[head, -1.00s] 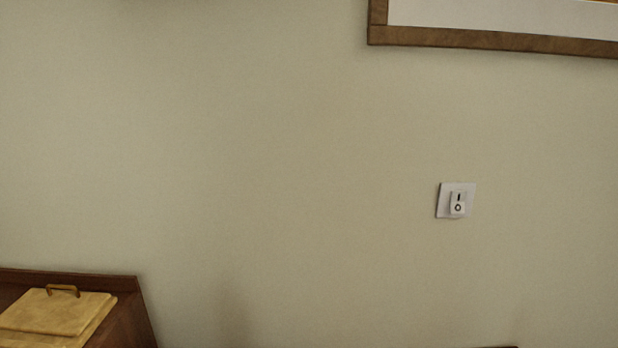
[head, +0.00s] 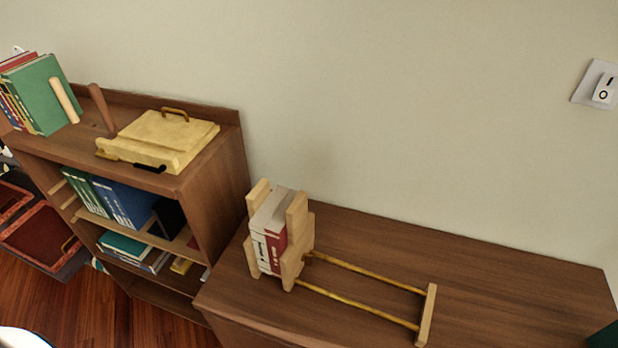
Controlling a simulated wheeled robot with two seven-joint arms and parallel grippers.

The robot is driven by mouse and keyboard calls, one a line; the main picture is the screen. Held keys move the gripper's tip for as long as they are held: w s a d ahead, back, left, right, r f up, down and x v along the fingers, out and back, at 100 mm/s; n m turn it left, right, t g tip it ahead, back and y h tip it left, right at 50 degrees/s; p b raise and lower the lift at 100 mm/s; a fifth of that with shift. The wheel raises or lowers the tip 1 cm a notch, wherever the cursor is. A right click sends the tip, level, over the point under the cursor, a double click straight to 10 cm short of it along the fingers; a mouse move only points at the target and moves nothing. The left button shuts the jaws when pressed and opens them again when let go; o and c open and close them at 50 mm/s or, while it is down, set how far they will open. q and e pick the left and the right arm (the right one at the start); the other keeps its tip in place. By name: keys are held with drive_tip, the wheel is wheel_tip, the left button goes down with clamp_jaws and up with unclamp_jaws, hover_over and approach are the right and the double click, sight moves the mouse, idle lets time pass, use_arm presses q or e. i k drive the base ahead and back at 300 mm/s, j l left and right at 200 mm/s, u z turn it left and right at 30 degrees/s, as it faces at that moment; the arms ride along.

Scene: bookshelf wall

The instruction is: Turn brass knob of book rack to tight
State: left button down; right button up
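The book rack stands on a brown wooden cabinet top in the head view. It has pale wooden ends (head: 297,240), two brass rods (head: 365,272) running to the right, and a pale end bar (head: 426,315). A few white and red books (head: 268,230) stand upright between its wooden ends. A small brass-coloured piece (head: 309,257) shows where a rod meets the right-hand wooden end; I cannot tell whether it is the knob or how tight it is. Neither of my grippers is in view.
A bookshelf (head: 215,175) on the left holds a yellowish wooden box (head: 165,138) and green books (head: 45,92) on top, with more books below. The cabinet top (head: 510,290) is clear behind and right of the rack. A wall switch (head: 600,86) is at upper right.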

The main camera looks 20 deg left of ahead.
sight(307, 258)
drive_tip(key=k+j+z, duration=0.1)
drive_tip(key=j, duration=0.3)
drive_tip(key=k+j+z, duration=0.15)
drive_tip(key=j, duration=0.2)
drive_tip(key=k+j+z, duration=0.1)
drive_tip(key=j, duration=0.25)
